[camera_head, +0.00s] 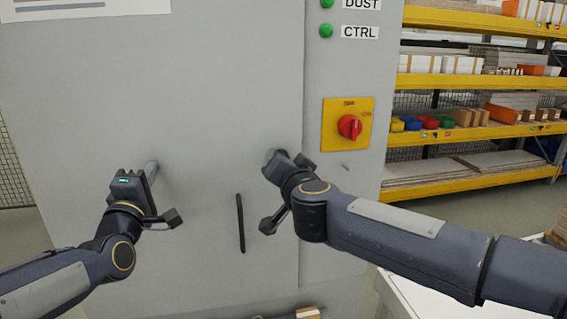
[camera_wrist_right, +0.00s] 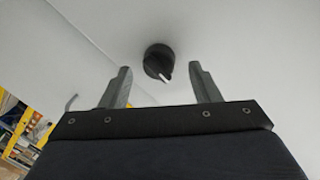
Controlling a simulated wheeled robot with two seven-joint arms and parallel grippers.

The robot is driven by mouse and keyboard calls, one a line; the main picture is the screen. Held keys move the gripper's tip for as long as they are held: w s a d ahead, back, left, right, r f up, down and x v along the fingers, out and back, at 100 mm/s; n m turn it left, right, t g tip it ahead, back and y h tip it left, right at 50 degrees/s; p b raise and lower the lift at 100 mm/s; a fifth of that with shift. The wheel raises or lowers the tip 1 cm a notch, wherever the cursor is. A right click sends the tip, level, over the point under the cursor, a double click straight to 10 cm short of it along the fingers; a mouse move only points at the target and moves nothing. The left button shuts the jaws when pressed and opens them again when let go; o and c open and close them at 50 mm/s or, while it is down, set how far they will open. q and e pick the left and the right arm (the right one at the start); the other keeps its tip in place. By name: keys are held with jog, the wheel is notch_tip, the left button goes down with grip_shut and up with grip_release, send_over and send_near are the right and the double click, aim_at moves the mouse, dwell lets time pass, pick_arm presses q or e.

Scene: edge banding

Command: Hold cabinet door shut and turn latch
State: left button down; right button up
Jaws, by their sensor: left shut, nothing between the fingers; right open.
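The grey cabinet door (camera_head: 220,60) stands upright in front of me and looks closed, with a long black vertical handle (camera_head: 240,223) on it. The latch (camera_wrist_right: 158,62) is a round black knob with a white pointer mark, seen in the right wrist view. My right gripper (camera_wrist_right: 160,78) is open, its two fingers to either side of the knob in that view and apparently short of it. In the head view my right arm mostly hides the latch. My left gripper (camera_head: 152,168) is shut and empty, fingertips toward the door's left part; I cannot tell if they touch it.
A red rotary switch (camera_head: 350,127) on a yellow plate sits right of the door, below green lamps (camera_head: 326,31). Yellow shelving (camera_head: 480,80) with boxes stands at the right. A white surface (camera_head: 430,300) lies low under my right arm.

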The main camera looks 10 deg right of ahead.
jog(key=s+r, duration=0.1)
jog(key=s, duration=0.9)
jog(key=shift+s, duration=0.25)
pick_arm(q)
jog(key=s+b, duration=0.2)
jog(key=s, duration=0.5)
jog(key=shift+s, duration=0.35)
pick_arm(e)
jog(key=shift+w+f, duration=0.15)
jog(key=shift+f, duration=0.8)
pick_arm(q)
jog(key=shift+f, duration=0.1)
